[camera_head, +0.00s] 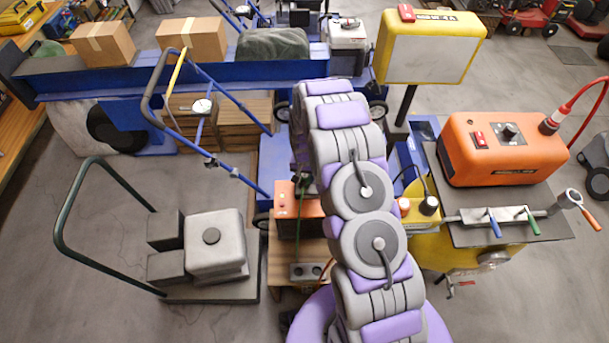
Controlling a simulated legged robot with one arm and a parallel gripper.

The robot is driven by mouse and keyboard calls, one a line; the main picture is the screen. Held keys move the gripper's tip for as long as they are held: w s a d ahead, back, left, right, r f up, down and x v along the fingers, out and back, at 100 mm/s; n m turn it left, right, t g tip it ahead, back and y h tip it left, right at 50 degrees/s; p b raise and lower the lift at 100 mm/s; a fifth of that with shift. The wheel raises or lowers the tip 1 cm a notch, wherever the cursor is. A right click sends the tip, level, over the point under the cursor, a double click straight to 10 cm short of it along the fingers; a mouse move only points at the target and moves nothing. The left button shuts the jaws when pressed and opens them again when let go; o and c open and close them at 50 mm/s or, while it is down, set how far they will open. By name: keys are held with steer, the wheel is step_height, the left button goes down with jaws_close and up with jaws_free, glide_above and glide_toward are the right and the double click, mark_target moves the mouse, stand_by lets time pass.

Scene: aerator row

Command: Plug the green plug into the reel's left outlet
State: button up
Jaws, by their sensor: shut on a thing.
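My grey and purple arm rises through the middle of the view and hides its own end. My gripper cannot be made out behind it. A thin green cord (299,215) hangs just left of the arm, in front of an orange box (288,222). The green plug itself is not clearly visible. A small grey double outlet (306,271) with two dark round sockets sits low, close to the left of the arm. Both sockets look empty. I cannot make out the reel as a whole; the arm covers much of this spot.
A flat cart (210,290) with a grey canister (215,246) stands at left. A blue-handled trolley (225,170) is behind it. At right are a yellow lamp (432,48), an orange machine (503,150) and a bench (500,232) with coloured-handled valves. Floor is clear at far left.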

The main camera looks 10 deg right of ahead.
steer(key=shift+f, duration=0.6)
steer(key=shift+r, duration=0.1)
steer(key=shift+r+p, duration=0.7)
steer(key=shift+r, duration=1.75)
steer(key=r+p, duration=0.2)
steer(key=p, duration=0.2)
steer(key=shift+a+r, duration=0.1)
steer(key=shift+a, duration=0.1)
steer(key=shift+f+b, duration=0.4)
steer(key=shift+f, duration=2)
steer(key=shift+f+b, duration=0.4)
steer(key=shift+f, duration=1.75)
steer(key=o, duration=1.2)
